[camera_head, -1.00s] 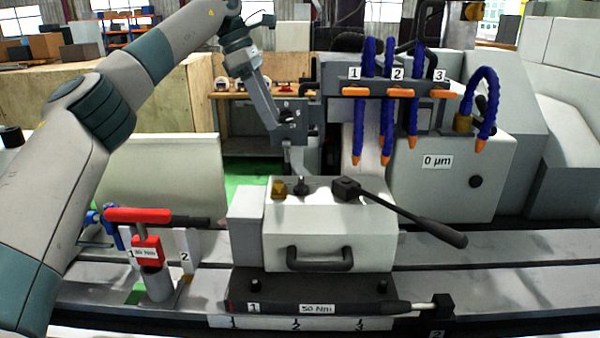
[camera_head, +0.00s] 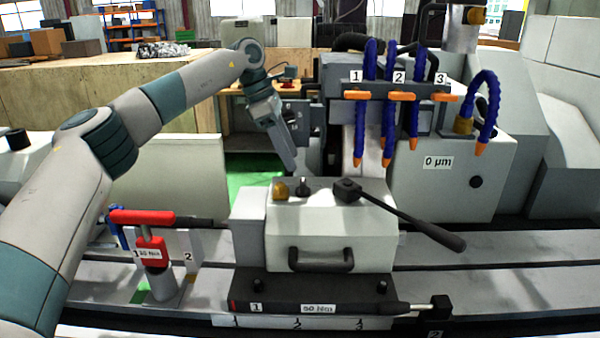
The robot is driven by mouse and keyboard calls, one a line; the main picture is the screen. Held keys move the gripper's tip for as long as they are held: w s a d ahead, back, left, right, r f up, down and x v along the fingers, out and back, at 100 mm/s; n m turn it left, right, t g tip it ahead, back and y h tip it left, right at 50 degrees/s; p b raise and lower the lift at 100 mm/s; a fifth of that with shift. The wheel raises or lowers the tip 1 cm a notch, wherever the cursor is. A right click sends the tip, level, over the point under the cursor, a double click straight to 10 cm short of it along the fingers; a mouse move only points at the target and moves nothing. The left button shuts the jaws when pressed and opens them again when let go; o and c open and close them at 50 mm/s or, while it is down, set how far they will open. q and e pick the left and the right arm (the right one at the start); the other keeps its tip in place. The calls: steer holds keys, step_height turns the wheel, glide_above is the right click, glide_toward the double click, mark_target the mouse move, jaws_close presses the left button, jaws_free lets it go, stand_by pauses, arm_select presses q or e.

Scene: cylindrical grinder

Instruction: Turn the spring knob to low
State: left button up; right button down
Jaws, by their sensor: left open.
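A small dark knob (camera_head: 303,187) with a pointer shape stands on top of the white tailstock box (camera_head: 335,242), between a brass knob (camera_head: 280,191) and a black lever (camera_head: 400,212). The dark knob looks like the spring knob; its setting marks are too small to read. My left gripper (camera_head: 288,170) reaches in from behind and to the left, pointing down and slightly right, with its tip just above and behind the two knobs. It is open and holds nothing that I can see; the finger gap is hard to make out. My right gripper is not in view.
Blue coolant hoses (camera_head: 388,125) with orange tips hang behind the box. The lever's handle sticks out to the front right.

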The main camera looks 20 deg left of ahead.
mark_target(302, 181)
arm_select(q)
steer(key=p+x, duration=0.2)
steer(key=x, duration=0.5)
steer(key=shift+d+f, duration=0.15)
steer(key=shift+c, duration=0.7)
steer(key=c, duration=0.9)
